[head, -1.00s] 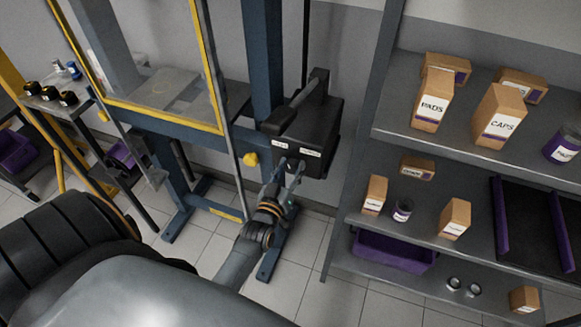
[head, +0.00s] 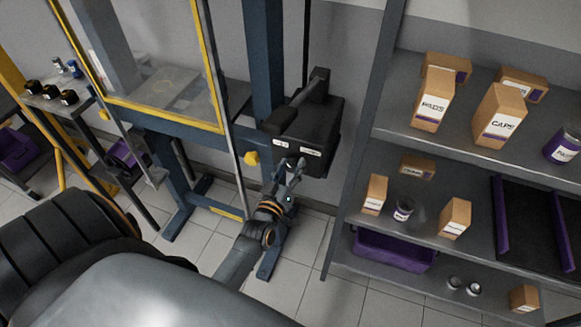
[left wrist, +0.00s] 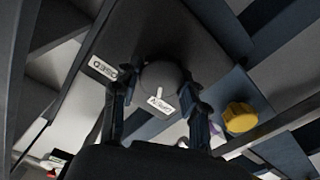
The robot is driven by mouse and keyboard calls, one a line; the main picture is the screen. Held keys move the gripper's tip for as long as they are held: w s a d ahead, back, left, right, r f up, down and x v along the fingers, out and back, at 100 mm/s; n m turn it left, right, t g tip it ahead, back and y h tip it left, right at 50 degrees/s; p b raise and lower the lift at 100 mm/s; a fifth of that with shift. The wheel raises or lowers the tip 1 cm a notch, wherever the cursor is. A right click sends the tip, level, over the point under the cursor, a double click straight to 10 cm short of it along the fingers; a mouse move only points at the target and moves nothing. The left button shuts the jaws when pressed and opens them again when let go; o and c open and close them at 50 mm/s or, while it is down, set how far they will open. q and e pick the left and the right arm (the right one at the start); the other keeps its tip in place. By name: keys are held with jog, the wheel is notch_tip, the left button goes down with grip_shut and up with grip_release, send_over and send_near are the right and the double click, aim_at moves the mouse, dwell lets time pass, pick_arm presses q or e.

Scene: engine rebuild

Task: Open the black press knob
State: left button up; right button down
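The black round press knob (left wrist: 160,78) shows in the left wrist view on the underside of a dark control box, which also appears in the head view (head: 322,125). A white mark with unclear lettering shows at the knob's lower edge. My left gripper (left wrist: 153,92) has one finger on each side of the knob. A gap shows beside the left finger; I cannot tell whether the right finger touches. In the head view my left gripper (head: 291,166) is at the box's front lower face, hiding the knob. My right gripper is not in view.
A yellow knob (head: 251,158) is on the press frame left of the box; it also shows in the left wrist view (left wrist: 240,117). A white label (left wrist: 102,68) is beside the black knob. A shelf rack (head: 352,200) with boxes stands to the right.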

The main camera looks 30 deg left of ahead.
pick_arm(q)
jog(key=o, duration=0.3)
jog(key=shift+w, duration=0.1)
jog(key=v, duration=1.2)
jog(key=shift+f, duration=0.1)
jog(key=s+d+f+m+g+h, duration=0.2)
jog(key=s+d+f+g, duration=0.1)
jog(key=f, duration=0.7)
jog(key=s+d+f+m+g+h+b, duration=0.1)
jog(key=s+d+f+m+g, duration=0.15)
jog(key=f, duration=0.75)
jog(key=s+d+f+m+g+h, duration=0.1)
jog(key=s+d+f+g+h, duration=0.2)
jog(key=f, duration=0.6)
jog(key=s+f+m+g, duration=0.1)
jog(key=s+f+g, duration=0.1)
jog(key=s+f, duration=0.3)
jog(key=s+a+f+m+g+y+b, duration=0.1)
jog(key=s+f, duration=0.4)
jog(key=s, duration=0.6)
jog(key=s+a+f+m+g, duration=0.1)
jog(key=s+f+m+g, duration=0.1)
jog(key=s+f+g, duration=0.3)
jog(key=shift+s+a+f+m+y, duration=0.1)
jog(key=shift+s+a+m+y, duration=0.05)
jog(key=shift+s, duration=0.65)
jog(key=shift+s+a+f+m+y, duration=0.1)
jog(key=shift+s+f+y, duration=0.05)
jog(key=shift+s, duration=0.65)
